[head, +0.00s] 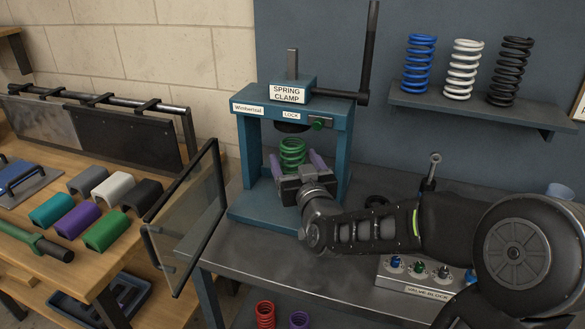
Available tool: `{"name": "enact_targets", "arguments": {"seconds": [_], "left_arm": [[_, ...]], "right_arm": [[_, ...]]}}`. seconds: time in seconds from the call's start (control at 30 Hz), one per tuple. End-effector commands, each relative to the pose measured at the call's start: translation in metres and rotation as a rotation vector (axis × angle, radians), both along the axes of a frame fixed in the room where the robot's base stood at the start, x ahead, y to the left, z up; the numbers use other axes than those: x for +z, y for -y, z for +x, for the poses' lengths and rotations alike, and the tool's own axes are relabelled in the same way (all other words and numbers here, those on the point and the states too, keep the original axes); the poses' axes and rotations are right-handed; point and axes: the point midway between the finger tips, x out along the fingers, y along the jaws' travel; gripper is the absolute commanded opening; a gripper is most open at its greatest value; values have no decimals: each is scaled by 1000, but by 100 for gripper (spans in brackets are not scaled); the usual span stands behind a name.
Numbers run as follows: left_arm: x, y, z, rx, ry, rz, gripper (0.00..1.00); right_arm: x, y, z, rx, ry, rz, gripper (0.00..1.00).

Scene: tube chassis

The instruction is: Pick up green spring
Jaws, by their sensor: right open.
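The green spring (293,150) stands upright inside the blue spring clamp (245,205), under the press head. My right gripper (294,161) reaches into the clamp from the front. Its two purple fingers are spread apart, one at the left and one at the right of the spring's lower part. The gripper body hides the spring's bottom. I cannot tell whether either finger touches the spring. My left gripper is not in view.
The clamp's clear guard door (192,215) stands swung open at the left. Blue (417,64), white (463,69) and black (510,71) springs stand on a wall shelf (470,115). A valve block (425,285) sits at the bench's front right. Colored half-sleeves (78,218) lie on the wooden table.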

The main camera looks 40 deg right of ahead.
Motion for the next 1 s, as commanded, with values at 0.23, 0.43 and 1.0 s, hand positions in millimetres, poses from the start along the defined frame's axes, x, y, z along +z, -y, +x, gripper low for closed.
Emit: {"name": "enact_targets", "arguments": {"seconds": [0.23, 0.43, 1.0], "left_arm": [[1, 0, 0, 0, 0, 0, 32], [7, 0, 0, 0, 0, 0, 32], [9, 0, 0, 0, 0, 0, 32]], "right_arm": [[0, 1, 2, 0, -1, 0, 74], [3, 9, 24, 0, -2, 0, 74], [2, 19, 48, 0, 0, 0, 74]]}}
